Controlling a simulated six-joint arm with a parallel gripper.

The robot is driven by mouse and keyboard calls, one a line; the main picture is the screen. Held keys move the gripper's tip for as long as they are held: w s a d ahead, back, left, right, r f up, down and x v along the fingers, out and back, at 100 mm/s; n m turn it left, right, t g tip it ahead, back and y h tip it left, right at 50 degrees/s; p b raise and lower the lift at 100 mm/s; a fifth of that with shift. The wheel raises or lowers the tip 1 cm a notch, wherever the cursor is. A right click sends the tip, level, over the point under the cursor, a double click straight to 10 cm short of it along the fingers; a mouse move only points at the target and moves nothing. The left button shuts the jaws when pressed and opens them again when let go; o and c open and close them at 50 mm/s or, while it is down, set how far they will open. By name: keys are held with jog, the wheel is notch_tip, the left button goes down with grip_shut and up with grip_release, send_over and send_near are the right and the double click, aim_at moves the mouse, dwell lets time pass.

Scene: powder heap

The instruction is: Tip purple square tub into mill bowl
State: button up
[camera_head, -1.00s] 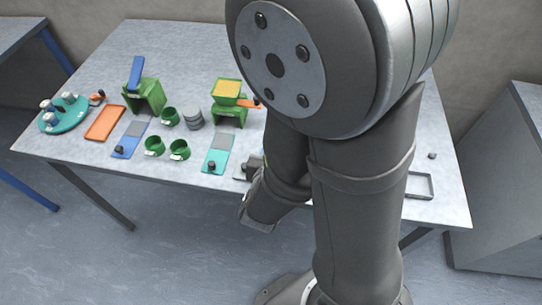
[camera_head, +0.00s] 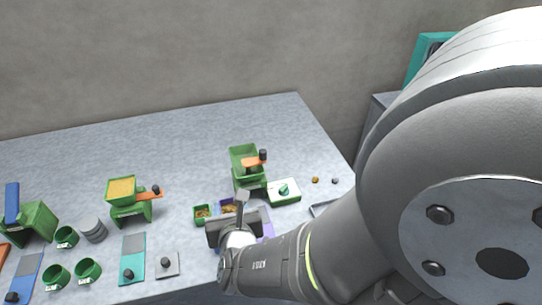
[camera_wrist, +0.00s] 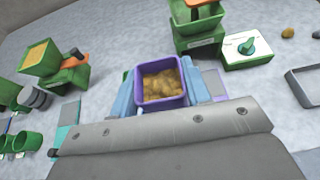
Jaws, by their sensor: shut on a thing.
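The purple square tub (camera_wrist: 160,97), holding tan-brown powder, sits upright between the two light blue fingers of my gripper (camera_wrist: 160,84) in the wrist view. The fingers press its left and right sides. In the head view the tub (camera_head: 227,204) is partly hidden behind my gripper (camera_head: 236,208); I cannot tell whether it touches the table. A green mill with an open bowl (camera_head: 243,153) and an orange crank stands just beyond the tub. Its bowl (camera_wrist: 192,20) is cut off at the top of the wrist view.
A small green tub (camera_head: 203,221) with powder stands left of the purple one. A white box with a green knob (camera_head: 284,191) is right of the mill. A second green mill (camera_head: 122,190) holding yellow powder stands left. Green cups (camera_head: 88,270) and grey discs (camera_head: 93,230) are further left.

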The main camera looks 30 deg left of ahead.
jog(key=w+a+r+m+t+h, duration=0.1)
jog(key=w+a+r+m+h, duration=0.5)
jog(key=w+h, duration=0.25)
jog(key=w+a+r+m+t+h, duration=0.2)
jog(key=w+a+r+m+h, duration=0.1)
jog(key=w+r+m+h, duration=0.45)
notch_tip(320, 180, down, 9)
jog(key=w+d+m+g+y, duration=0.1)
jog(key=m+g+y, duration=0.3)
jog(key=m+y, duration=1)
jog(key=shift+w+d+g+y, duration=0.3)
jog(key=shift+w+y, duration=0.2)
jog(key=shift+y, duration=1.9)
jog(key=shift+r, duration=0.1)
